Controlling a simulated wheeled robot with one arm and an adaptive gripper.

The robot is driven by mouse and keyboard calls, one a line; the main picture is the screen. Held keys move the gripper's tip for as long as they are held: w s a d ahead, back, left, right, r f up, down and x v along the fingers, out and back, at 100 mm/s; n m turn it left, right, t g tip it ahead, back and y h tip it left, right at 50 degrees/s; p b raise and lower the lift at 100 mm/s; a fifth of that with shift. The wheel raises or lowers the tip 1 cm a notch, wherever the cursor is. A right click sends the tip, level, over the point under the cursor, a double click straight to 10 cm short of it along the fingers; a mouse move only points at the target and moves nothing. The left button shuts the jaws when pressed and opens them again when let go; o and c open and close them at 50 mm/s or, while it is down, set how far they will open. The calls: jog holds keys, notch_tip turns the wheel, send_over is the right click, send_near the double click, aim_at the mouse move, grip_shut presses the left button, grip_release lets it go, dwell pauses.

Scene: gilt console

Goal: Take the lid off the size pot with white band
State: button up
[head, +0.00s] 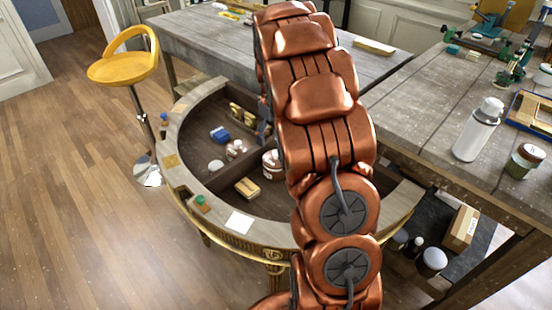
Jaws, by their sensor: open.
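Inside the half-round gilt console (190,197) stand two small brown-and-white pots. One pot (236,150) is left of the middle. The other pot (272,163) is beside my arm, which partly covers it. It seems to have a pale band, but it is too small to be sure. I cannot tell which is the size pot or clearly make out their lids. A small pale round thing (216,166) lies left of them. My copper arm crosses the middle of the view.
A white card (239,222) and a green-topped item (202,203) lie on the console rim. A yellow block (247,188) and a blue item (219,134) are inside. A white bottle (478,130) and a jar (525,160) stand on the right table. A yellow stool (125,67) stands left.

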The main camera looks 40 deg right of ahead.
aim_at(276, 152)
jog(key=shift+w+d+f, duration=0.15)
jog(key=shift+d+f, duration=0.15)
jog(key=shift+f, duration=0.15)
jog(key=shift+d+f+p, duration=0.2)
jog(key=shift+f+p, duration=1.05)
jog(key=shift+f, duration=2.5)
jog(key=shift+c, duration=0.2)
grip_shut()
